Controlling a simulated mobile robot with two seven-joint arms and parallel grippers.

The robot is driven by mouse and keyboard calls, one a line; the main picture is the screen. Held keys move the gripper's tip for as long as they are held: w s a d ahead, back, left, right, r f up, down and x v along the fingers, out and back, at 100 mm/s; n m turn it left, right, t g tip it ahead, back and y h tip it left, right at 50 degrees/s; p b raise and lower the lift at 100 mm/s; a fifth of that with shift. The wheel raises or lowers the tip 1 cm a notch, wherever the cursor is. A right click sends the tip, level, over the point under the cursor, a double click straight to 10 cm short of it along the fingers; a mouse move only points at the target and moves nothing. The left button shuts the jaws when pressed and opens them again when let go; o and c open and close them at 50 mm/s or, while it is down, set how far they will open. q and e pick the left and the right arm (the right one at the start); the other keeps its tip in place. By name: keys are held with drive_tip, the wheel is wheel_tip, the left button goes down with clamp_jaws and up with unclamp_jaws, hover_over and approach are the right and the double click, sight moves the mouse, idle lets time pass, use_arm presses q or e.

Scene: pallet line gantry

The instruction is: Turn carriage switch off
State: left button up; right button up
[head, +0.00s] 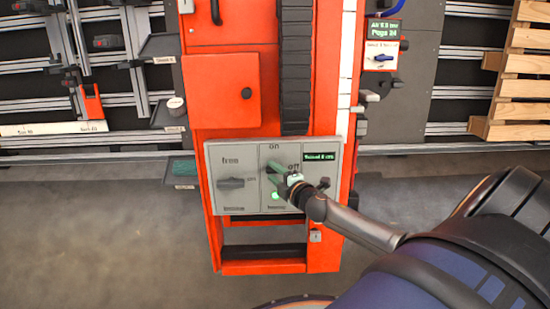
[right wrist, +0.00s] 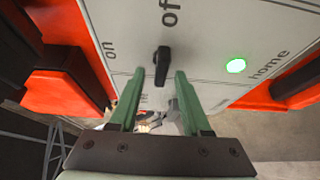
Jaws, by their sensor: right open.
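The carriage switch panel (head: 243,196) is a grey plate on the front of the orange gantry column. Its middle section has "on" at the top and "off" at the right. The black switch knob (right wrist: 162,66) shows in the right wrist view, its long side running roughly toward the "off" label. My left gripper is out of view.
A green lamp (head: 276,196) glows below the switch. A "free" knob (head: 232,183) sits left, and a small display (head: 319,156) right. An orange box (head: 222,90) is above. Wooden pallets (head: 525,70) stand at the far right. The floor in front is clear.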

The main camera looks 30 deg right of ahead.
drive_tip(key=shift+s, duration=0.1)
drive_tip(key=v, duration=1.2)
drive_tip(key=shift+s+p, duration=0.15)
drive_tip(key=shift+p, duration=0.2)
drive_tip(key=s+a+f+m+g+y, duration=0.1)
drive_tip(key=s+a+f+m+g, duration=0.1)
drive_tip(key=a+m, duration=0.4)
drive_tip(key=s+a+f+m+g+y, duration=0.1)
drive_tip(key=s+a+f+m, duration=0.4)
drive_tip(key=s+a+m, duration=0.1)
drive_tip(key=shift+a+f+m+g, duration=0.15)
drive_tip(key=shift+f+m+g, duration=0.2)
drive_tip(key=shift+m, duration=0.25)
